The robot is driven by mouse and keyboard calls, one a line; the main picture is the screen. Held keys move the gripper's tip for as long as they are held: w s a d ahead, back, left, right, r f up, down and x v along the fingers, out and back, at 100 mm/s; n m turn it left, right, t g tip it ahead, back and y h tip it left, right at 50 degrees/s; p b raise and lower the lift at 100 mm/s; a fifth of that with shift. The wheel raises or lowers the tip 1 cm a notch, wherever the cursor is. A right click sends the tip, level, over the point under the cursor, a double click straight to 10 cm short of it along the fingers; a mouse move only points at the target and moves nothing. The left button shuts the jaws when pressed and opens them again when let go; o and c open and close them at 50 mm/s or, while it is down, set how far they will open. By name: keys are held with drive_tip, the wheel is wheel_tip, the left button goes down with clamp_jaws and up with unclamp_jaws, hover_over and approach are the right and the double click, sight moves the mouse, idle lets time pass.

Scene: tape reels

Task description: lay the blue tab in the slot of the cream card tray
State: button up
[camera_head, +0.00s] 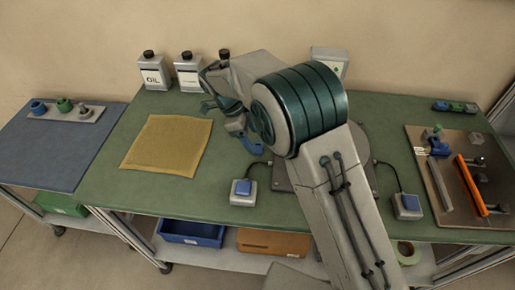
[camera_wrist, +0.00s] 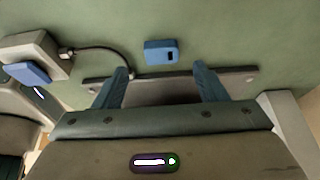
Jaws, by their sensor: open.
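A small blue block (camera_wrist: 161,52) with a dark square mark lies on the green bench in the wrist view; it may be the blue tab. My gripper (camera_wrist: 160,70) is open and empty, its two blue-grey fingers spread below the block in the picture. The block lies beyond the fingertips, apart from them. In the head view my gripper (camera_head: 231,127) is over the middle of the bench, partly hidden by my arm. I cannot make out the cream card tray in either view.
A yellow cloth (camera_head: 168,145) lies left on the green bench (camera_head: 190,203). Blue-topped switch boxes (camera_head: 243,192) (camera_head: 407,206) stand near the front edge. A brown board (camera_head: 437,205) with tools is at the right. Bottles (camera_head: 153,73) stand at the back.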

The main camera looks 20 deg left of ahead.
sight(258, 147)
drive_tip(key=x, duration=0.4)
drive_tip(key=shift+w+a+f+p, duration=0.1)
drive_tip(key=shift+p, duration=0.2)
drive_tip(key=c, duration=1.1)
drive_tip(key=shift+c, duration=0.2)
